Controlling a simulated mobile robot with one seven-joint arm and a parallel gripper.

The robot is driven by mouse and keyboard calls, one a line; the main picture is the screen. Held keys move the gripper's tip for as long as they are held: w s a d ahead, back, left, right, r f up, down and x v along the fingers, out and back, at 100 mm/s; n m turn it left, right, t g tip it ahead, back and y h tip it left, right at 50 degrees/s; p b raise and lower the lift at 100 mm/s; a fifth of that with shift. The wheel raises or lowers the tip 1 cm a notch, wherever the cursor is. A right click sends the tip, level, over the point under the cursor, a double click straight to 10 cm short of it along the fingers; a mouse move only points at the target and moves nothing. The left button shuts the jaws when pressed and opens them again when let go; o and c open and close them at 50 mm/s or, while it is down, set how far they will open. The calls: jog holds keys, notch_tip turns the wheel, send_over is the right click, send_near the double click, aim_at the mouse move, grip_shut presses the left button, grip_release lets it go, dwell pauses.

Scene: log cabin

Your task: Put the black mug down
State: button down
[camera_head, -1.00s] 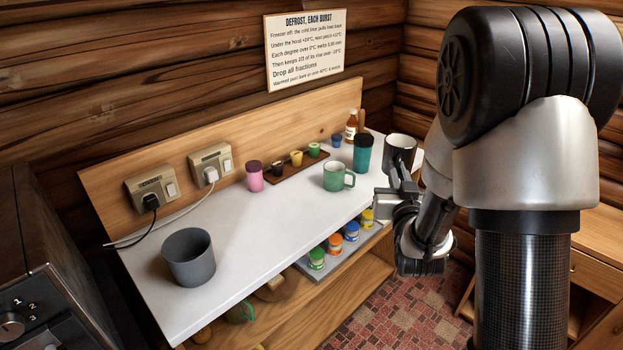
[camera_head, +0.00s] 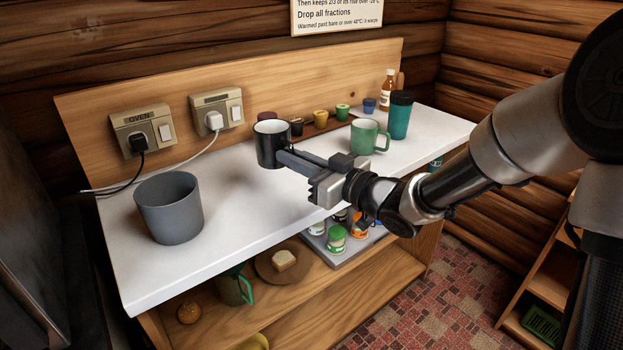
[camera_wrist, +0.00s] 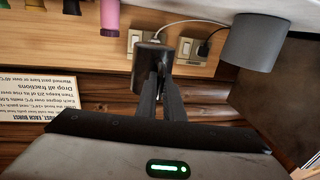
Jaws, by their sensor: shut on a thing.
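The black mug (camera_head: 272,147), dark outside with a pale rim, is upright over the middle of the white counter (camera_head: 240,206). My gripper (camera_head: 288,158) is shut on its right side in the head view. I cannot tell how large any gap under the mug is. In the wrist view my gripper's fingers (camera_wrist: 161,84) reach up to the dark mug (camera_wrist: 153,54), which shows only in part. The mug hides most of a pink cup (camera_head: 267,116) behind it.
A grey pot (camera_head: 169,210) stands on the counter to the left. To the right are a green mug (camera_head: 366,138), a teal tumbler (camera_head: 400,118), and a bottle (camera_head: 387,90). Small coloured cups line the back. Clear counter lies between pot and mug. Jars (camera_head: 336,238) sit below the front edge.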

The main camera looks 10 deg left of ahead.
notch_tip(320, 180, down, 9)
jog(key=shift+r+b, duration=0.2)
jog(key=shift+b, duration=1.05)
jog(key=shift+r, duration=0.1)
jog(key=c, duration=2.3)
grip_release()
jog(key=shift+f, duration=0.25)
jog(key=o, duration=0.4)
jog(key=shift+o, duration=0.2)
jog(key=shift+r, duration=0.15)
jog(key=shift+d+r, duration=0.1)
jog(key=shift+d, duration=0.1)
jog(key=p+v, duration=0.2)
jog(key=v, duration=0.9)
jog(key=shift+s+d, duration=0.2)
jog(key=shift+d, duration=0.1)
